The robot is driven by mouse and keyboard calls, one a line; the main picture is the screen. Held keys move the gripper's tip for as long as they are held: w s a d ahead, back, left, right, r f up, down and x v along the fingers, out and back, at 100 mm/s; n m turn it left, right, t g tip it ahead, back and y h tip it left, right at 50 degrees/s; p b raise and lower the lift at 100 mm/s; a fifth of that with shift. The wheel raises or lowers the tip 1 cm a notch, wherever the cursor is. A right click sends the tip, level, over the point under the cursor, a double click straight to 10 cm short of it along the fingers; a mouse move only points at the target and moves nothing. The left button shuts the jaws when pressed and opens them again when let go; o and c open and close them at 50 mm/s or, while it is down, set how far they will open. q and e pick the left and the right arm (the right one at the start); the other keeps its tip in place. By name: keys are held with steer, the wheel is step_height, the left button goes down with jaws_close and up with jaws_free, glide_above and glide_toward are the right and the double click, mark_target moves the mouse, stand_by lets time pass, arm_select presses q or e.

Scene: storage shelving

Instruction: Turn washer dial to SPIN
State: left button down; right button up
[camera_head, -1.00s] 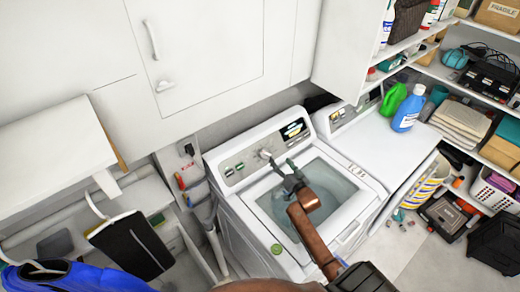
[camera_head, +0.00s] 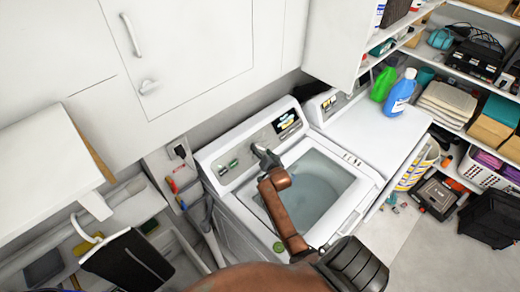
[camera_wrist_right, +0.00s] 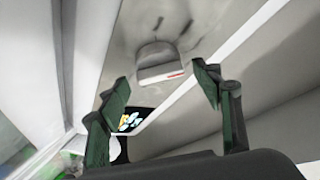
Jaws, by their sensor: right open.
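The washer (camera_head: 233,214) stands in the middle of the head view, with a grey control panel (camera_head: 243,150) along its back. Its dial shows in the right wrist view (camera_wrist_right: 160,62) as a rounded silver-grey knob with a small red mark at its edge. My right gripper (camera_head: 265,157) is at the panel and hides the dial in the head view. In the right wrist view the open fingers (camera_wrist_right: 163,84) are on either side of the dial's near end, with gaps visible and nothing held. I cannot read any dial label. My left gripper is not in view.
A lit display (camera_head: 287,121) is right of the dial. The washer's glass lid (camera_head: 325,180) lies below my right arm. A dryer (camera_head: 365,135) stands to the right, with a blue bottle (camera_head: 400,95) and a green bottle (camera_head: 383,84). White cabinets (camera_head: 190,50) overhang behind.

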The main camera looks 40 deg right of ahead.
steer(key=shift+w+d+f, duration=0.15)
steer(key=shift+w, duration=0.45)
steer(key=shift+c, duration=0.6)
steer(key=c, duration=0.3)
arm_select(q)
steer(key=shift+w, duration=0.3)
arm_select(e)
steer(key=c, duration=0.7)
